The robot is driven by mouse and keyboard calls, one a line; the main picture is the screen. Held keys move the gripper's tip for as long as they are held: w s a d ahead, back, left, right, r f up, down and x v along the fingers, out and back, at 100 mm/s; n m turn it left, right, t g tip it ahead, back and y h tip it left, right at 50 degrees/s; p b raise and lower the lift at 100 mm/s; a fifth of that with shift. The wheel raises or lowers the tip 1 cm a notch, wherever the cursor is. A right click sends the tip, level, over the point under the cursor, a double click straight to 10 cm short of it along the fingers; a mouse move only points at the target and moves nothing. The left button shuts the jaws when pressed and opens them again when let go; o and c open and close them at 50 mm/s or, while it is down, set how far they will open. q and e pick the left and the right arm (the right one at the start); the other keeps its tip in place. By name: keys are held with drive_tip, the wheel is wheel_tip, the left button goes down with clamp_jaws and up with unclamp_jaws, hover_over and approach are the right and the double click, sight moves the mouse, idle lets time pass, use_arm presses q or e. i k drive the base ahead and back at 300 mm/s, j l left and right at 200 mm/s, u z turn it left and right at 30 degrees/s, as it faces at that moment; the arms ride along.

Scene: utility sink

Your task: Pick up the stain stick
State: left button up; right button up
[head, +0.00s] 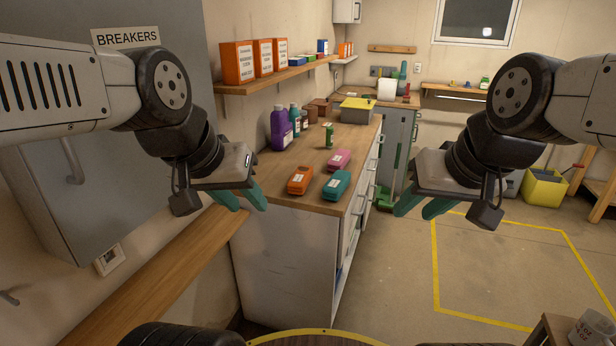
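A small upright green tube with a pale label (328,135), which looks like the stain stick, stands on the wooden countertop (312,170). It is behind the pink box and to the right of the bottles. Its label is too small to read. My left gripper (240,202) is open and empty, left of the counter's near end. My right gripper (421,210) is open and empty, right of the counter and above the floor. Both are well apart from the tube.
Orange (300,180), teal (336,185) and pink (340,159) boxes lie on the near counter. A purple bottle (281,129) and green bottles stand at the wall. A yellow-lidded bin (358,110) is behind. A shelf (270,78) with orange boxes overhangs the left side.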

sight(329, 135)
drive_tip(key=i+l+u, duration=0.1)
drive_tip(key=u, duration=0.4)
drive_tip(key=i+l+u, duration=0.15)
drive_tip(key=u, duration=0.35)
drive_tip(key=l+u, duration=0.25)
drive_tip(key=u, duration=0.2)
drive_tip(key=i+l+u, duration=0.15)
drive_tip(key=l, duration=0.55)
drive_tip(key=i+l+u, duration=0.2)
drive_tip(key=l, duration=0.55)
drive_tip(key=l+u, duration=0.15)
drive_tip(key=l, duration=0.55)
